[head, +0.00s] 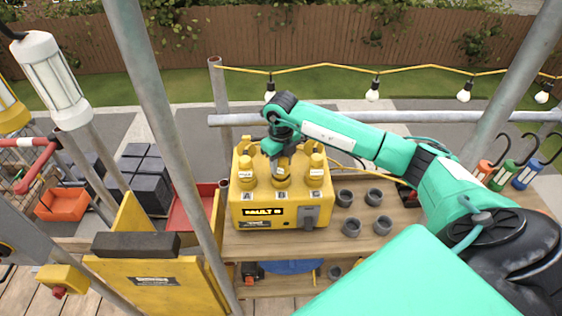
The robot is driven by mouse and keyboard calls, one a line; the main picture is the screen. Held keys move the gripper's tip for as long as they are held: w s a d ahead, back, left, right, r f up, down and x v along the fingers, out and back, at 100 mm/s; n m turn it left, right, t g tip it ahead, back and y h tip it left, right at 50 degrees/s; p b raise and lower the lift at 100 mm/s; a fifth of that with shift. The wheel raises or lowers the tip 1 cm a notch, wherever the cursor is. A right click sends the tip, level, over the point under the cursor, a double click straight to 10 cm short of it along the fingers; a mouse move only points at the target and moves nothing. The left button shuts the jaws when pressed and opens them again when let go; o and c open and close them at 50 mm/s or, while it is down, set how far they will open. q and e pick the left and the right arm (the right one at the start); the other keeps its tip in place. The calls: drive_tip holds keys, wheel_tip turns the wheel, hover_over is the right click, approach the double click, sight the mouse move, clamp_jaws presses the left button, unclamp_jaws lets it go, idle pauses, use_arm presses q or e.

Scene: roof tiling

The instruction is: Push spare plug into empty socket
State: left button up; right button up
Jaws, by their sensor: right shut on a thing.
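A yellow box (242,214) with dark lettering stands on a wooden bench. Its top carries yellow plugs in a row: one over label A (247,171), one in the middle over label B (281,178), and one over C (316,172). My right gripper (283,153) reaches in from the right and is shut on the middle plug from above. That plug is upright at the B position; I cannot tell how deep it sits. No empty socket shows clearly, and the gripper hides part of the box top. My left gripper is not in view.
Several grey cups (351,227) stand on the bench right of the box. A grey rail (415,117) and a yellow cable with bulbs (372,93) run behind. A grey pole (165,115) stands at left. Colored hook-topped items (501,174) are at right.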

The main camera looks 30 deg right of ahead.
drive_tip(key=shift+b, duration=0.45)
idle(0.9)
drive_tip(key=shift+f+b, duration=0.5)
drive_tip(key=shift+f, duration=0.15)
drive_tip(key=o, duration=0.8)
drive_tip(key=shift+r+p, duration=2.65)
drive_tip(key=shift+r, duration=2.9)
